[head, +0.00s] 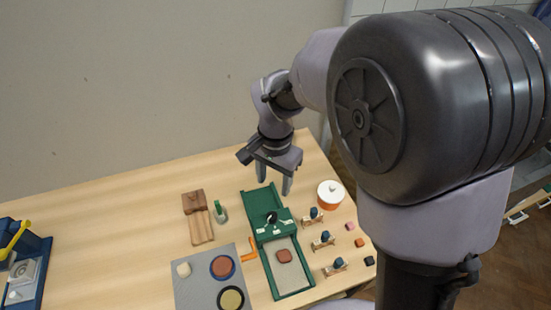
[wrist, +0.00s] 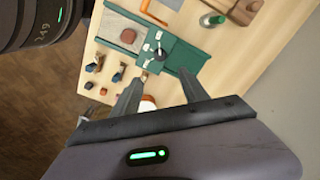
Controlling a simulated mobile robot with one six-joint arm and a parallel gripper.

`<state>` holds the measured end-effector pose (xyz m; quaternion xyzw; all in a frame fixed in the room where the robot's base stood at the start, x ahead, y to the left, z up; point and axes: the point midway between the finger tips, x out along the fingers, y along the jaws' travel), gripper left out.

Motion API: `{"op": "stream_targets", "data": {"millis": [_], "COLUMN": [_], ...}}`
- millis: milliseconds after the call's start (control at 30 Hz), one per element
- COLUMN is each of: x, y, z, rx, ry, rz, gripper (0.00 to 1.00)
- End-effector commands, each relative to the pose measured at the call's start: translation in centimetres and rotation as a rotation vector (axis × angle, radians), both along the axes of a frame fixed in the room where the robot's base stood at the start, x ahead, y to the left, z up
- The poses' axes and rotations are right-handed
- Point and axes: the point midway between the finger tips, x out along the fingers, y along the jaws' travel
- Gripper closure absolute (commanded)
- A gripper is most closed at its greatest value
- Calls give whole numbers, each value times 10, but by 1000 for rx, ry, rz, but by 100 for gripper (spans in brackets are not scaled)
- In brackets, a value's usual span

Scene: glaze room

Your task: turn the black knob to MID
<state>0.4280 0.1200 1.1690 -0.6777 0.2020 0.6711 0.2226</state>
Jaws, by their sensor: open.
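The black knob (head: 271,217) stands on the green housing (head: 261,199) of a device on the table. Small white labels lie around the knob, too small to read. In the wrist view the knob (wrist: 160,49) shows beyond the fingertips, with pale labels beside it; I cannot tell which label it points at. My gripper (head: 274,193) is open and empty, above the far part of the green housing, pointing down. In the wrist view my gripper (wrist: 161,79) has its fingers well apart, with the knob clear of both.
A white-lidded orange pot (head: 330,195) stands right of the housing. Several wooden stands with dark blue tops, such as this one (head: 323,241), and small coloured blocks line the right.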

Motion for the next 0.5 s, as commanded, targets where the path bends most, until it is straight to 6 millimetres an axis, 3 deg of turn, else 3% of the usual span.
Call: {"op": "stream_targets", "data": {"millis": [300,500], "x": [0,1], "y": [1,3], "z": [-100,-144], "rx": [-2,-1], "ry": [5,3], "rz": [1,1], "gripper": [48,48]}}
